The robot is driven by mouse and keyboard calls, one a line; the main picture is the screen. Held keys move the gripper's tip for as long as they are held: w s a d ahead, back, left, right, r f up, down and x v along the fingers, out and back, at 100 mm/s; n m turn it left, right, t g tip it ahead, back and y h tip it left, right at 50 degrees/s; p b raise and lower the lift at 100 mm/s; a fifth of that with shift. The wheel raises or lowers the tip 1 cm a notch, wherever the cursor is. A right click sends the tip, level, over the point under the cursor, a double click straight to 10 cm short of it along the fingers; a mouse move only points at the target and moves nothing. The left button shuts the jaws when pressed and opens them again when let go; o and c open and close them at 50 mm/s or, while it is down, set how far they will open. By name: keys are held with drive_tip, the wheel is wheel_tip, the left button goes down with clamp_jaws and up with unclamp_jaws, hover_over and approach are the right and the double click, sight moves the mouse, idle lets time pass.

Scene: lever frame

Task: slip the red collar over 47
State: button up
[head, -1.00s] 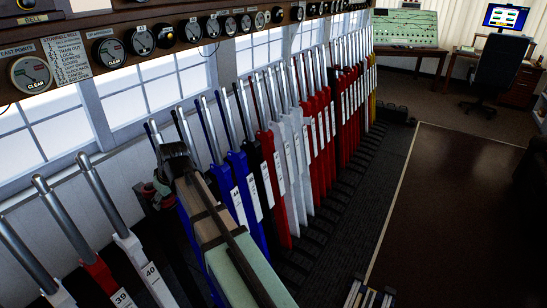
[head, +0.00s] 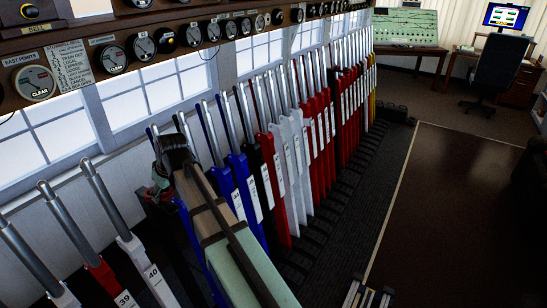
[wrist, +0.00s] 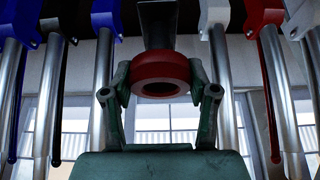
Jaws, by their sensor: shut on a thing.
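The red collar (wrist: 160,72) is a thick ring. It sits between the two green fingers of my gripper (wrist: 160,90), which is shut on it, in the wrist view. The collar's hole faces the lower part of that picture. A dark upright piece (wrist: 158,25) meets the collar's far side there; I cannot tell whether the collar is around it or only touching it. In the head view my gripper (head: 158,186) is small and partly hidden by my arm, left of the blue levers. I cannot read the number 47 on any lever.
Levers marked 39 (head: 124,299) and 40 (head: 153,272) stand at the lower left. Blue levers (head: 240,180), then white and red ones, run close together to the right of my arm. Instruments (head: 113,58) hang on a shelf above.

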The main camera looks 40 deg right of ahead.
drive_tip(key=shift+r+p, duration=1)
drive_tip(key=shift+r, duration=0.9)
